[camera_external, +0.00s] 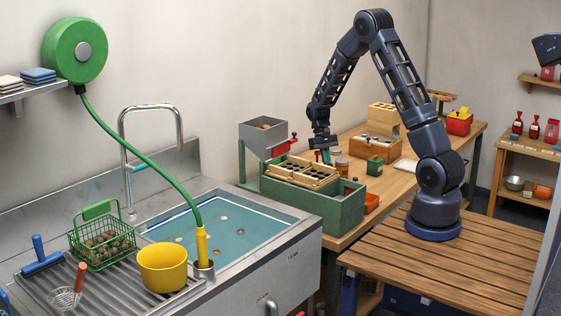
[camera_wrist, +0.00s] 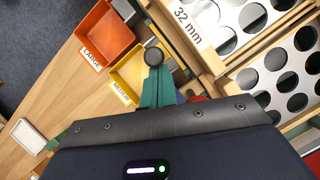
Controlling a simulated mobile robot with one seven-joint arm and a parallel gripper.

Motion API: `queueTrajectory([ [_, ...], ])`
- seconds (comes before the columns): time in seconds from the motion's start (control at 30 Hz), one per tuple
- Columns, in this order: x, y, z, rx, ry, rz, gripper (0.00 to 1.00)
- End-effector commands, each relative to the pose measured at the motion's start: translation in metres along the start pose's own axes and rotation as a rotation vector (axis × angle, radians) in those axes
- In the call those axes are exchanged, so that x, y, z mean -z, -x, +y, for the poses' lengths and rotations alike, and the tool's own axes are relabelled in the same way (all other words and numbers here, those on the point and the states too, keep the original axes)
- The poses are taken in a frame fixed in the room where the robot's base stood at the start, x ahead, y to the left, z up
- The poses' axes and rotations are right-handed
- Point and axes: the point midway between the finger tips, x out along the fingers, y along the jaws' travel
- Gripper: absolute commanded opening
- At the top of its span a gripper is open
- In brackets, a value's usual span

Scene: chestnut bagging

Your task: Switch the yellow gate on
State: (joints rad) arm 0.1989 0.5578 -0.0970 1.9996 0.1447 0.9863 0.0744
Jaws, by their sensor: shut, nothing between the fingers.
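I cannot make out a yellow gate for certain in either view.
Sieve plates with round holes, one marked 32 mm (camera_wrist: 213,14), lie on the box. An orange LARGE tray (camera_wrist: 105,38) sits beside the yellow one. A grey hopper (camera_external: 263,137) with a red part (camera_external: 285,147) stands left of my gripper. A small green box (camera_external: 374,165) stands to the right.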

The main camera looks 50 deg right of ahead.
Motion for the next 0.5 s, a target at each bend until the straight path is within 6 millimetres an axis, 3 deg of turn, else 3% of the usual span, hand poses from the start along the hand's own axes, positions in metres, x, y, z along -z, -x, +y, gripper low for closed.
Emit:
queueTrajectory([
  [0.2, -0.011, 0.013, 0.000, 0.000, 0.001, 0.001, 0.00],
  [0.5, -0.015, 0.013, 0.000, 0.000, 0.001, -0.006, 0.00],
])
